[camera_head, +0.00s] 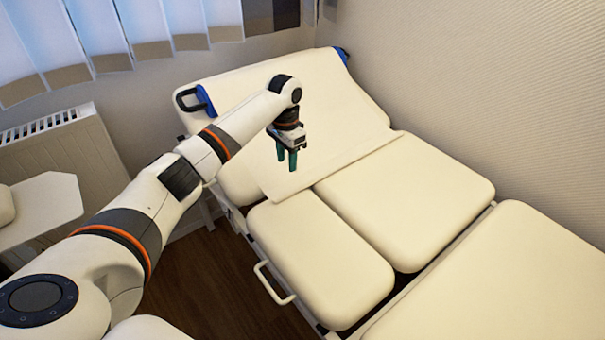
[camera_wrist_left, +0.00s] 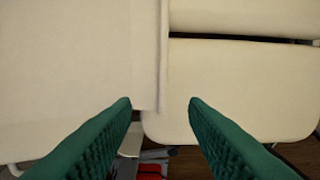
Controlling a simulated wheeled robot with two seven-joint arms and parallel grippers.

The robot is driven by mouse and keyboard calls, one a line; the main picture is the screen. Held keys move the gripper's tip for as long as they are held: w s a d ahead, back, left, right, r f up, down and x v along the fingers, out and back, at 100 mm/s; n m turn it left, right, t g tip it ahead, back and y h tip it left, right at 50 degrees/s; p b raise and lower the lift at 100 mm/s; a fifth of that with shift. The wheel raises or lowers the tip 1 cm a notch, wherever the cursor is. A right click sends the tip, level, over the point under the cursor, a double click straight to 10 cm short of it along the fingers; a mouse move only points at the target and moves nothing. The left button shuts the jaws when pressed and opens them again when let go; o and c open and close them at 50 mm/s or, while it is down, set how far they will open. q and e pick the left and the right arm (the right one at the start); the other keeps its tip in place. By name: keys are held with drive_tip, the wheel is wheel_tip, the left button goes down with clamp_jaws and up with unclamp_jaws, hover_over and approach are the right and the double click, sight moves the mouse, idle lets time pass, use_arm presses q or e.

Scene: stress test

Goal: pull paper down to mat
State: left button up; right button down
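The paper (camera_head: 338,158) is a cream sheet over the upper part of the treatment bed; its lower edge ends just above the split cushions. In the left wrist view the paper (camera_wrist_left: 75,60) fills the left side, with its edge running down the middle. My left gripper (camera_head: 287,168) is above the paper near that edge. In the left wrist view its green fingers (camera_wrist_left: 160,102) are apart, one on each side of the edge, with nothing held between them. I cannot tell the exact height above the paper. No separate mat can be made out. My right gripper is not in view.
Pale bed cushions (camera_head: 405,205) lie below the paper, with dark gaps between sections. A white side handle (camera_head: 272,284) sticks out on the left. A radiator (camera_head: 62,150) and blinds are at the left; a wall (camera_head: 480,80) closes off the right.

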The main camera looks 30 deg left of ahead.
use_arm(q)
drive_tip(key=w, duration=0.1)
hover_over(291, 190)
wheel_tip(291, 190, down, 6)
drive_tip(key=shift+s+f, duration=0.15)
wheel_tip(291, 190, down, 4)
drive_tip(key=shift+r+b, duration=0.1)
drive_tip(key=shift+b, duration=0.3)
drive_tip(key=shift+f, duration=0.55)
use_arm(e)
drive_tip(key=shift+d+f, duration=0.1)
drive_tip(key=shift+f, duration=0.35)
use_arm(q)
clamp_jaws()
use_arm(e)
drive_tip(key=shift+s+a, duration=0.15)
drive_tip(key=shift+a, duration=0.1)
